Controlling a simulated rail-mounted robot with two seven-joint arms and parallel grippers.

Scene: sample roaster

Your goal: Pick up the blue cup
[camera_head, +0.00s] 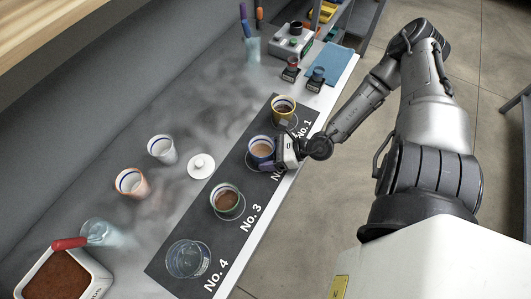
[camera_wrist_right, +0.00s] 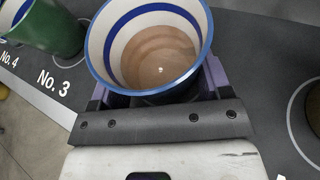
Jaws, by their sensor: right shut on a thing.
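The blue cup (camera_head: 261,148) stands at the second place of the dark mat in the head view, with light brown liquid inside. In the right wrist view the blue cup (camera_wrist_right: 148,50) is large, with a blue rim and a blue inner band. My right gripper (camera_head: 281,153) comes in from the right side of the cup. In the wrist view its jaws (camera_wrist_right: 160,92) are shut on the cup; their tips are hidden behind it. I cannot tell whether the cup is lifted off the mat. My left gripper is not in view.
On the dark mat (camera_head: 171,267), a yellow cup (camera_head: 284,105) stands behind, a green cup (camera_head: 227,201) and a clear glass (camera_head: 187,261) in front. A box of brown grounds (camera_head: 62,273) is front left.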

